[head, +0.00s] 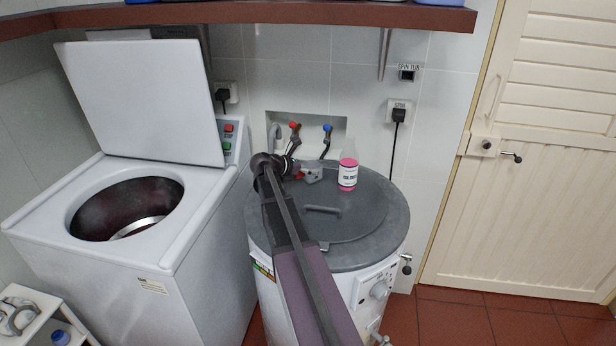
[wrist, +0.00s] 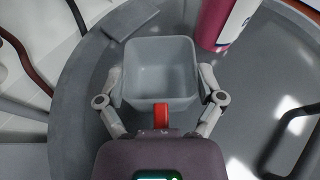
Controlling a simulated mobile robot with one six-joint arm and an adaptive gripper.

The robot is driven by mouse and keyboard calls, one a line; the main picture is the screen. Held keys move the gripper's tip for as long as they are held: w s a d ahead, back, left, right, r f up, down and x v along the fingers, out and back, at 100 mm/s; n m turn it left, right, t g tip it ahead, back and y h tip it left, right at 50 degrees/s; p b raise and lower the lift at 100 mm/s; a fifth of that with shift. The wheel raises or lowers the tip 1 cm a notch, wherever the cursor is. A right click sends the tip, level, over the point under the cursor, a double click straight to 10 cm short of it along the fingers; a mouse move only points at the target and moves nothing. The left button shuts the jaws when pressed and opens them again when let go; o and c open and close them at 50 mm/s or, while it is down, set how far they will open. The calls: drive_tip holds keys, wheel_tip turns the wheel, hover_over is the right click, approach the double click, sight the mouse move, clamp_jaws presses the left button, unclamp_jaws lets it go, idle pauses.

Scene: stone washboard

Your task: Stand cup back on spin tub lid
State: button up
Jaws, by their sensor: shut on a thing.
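The cup (wrist: 160,70) is a small grey, square-mouthed tub, and its open mouth faces the wrist camera. My gripper (wrist: 160,88) is shut on it, with one finger on each side. In the head view my gripper (head: 310,173) is over the back left part of the grey round spin tub lid (head: 375,225); the cup is hard to make out there. The lid also shows below and around the cup in the wrist view (wrist: 265,85). I cannot tell whether the cup's base touches the lid.
A pink bottle with a white label (head: 348,174) stands on the lid, just right of my gripper. Red and blue taps (head: 327,138) are on the wall behind. An open washing tub (head: 128,208) is at the left. The lid's front right is clear around its handle (head: 322,210).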

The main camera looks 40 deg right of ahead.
drive_tip(key=shift+f+b, duration=0.8)
drive_tip(key=shift+f, duration=0.3)
drive_tip(key=shift+f, duration=0.2)
drive_tip(key=o, duration=0.9)
drive_tip(key=shift+c, duration=0.2)
drive_tip(key=shift+r, duration=0.15)
drive_tip(key=shift+r, duration=0.15)
drive_tip(key=p+v, duration=0.4)
drive_tip(key=v, duration=0.6)
drive_tip(key=shift+a+r, duration=0.1)
drive_tip(key=shift+a, duration=0.15)
drive_tip(key=shift+a+r+p, duration=0.15)
drive_tip(key=shift+a+p, duration=0.15)
drive_tip(key=shift+a, duration=0.4)
